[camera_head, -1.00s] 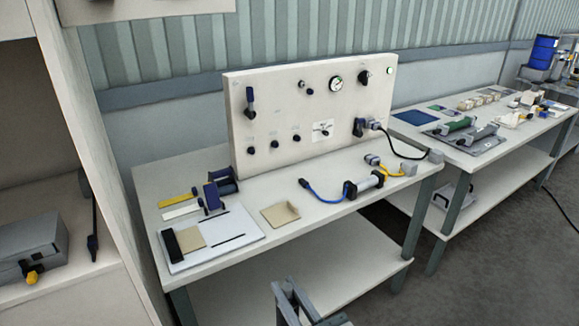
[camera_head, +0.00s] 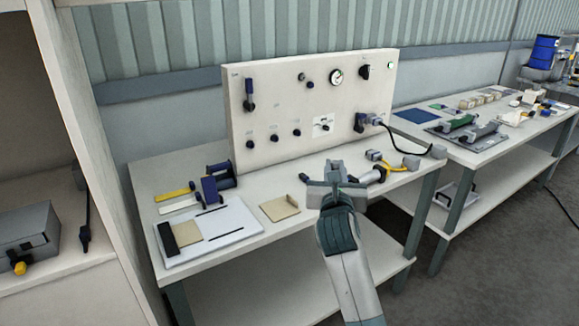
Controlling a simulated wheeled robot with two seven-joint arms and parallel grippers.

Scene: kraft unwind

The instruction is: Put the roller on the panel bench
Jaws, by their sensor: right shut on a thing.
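The panel bench is the pale bench (camera_head: 290,178) with the upright control panel (camera_head: 300,112) at its back. My right gripper (camera_head: 336,172) is over the front right part of this bench, left of the yellow hose. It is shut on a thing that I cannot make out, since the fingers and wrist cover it. I cannot tell whether that thing touches the bench top. No roller can be named for sure on the panel bench. My left gripper is out of view.
A yellow hose (camera_head: 404,163) lies at right.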

